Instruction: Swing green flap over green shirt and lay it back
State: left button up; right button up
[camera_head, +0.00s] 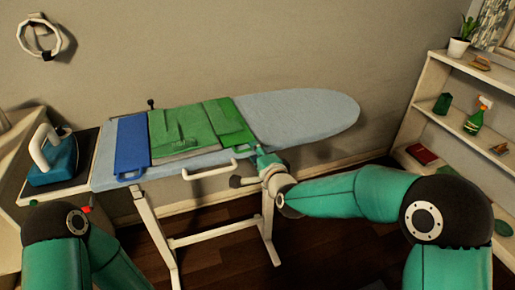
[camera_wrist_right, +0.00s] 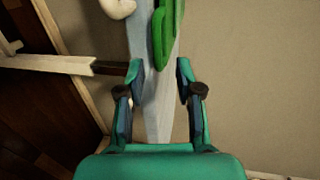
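The green shirt (camera_head: 178,126) lies on the middle of a folding board on the ironing board. The green flap (camera_head: 232,118) lies at the shirt's right side; where flap and shirt meet is hard to tell. My right gripper (camera_head: 263,157) is at the ironing board's front edge, just right of the flap's front end. In the right wrist view my right gripper (camera_wrist_right: 160,70) is open, its fingers apart. A green edge or handle (camera_wrist_right: 163,40) is ahead, between and beyond the fingertips; no grip on it shows. My left gripper is out of view; only its arm shows at lower left.
The blue flap (camera_head: 132,145) lies flat at the left. The ironing board (camera_head: 305,112) is bare to the right. A white bar handle (camera_head: 210,171) sticks out at its front. A teal iron (camera_head: 55,160) stands at the left. A shelf (camera_head: 440,120) stands at the right.

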jog(key=shift+x, duration=0.9)
grip_shut()
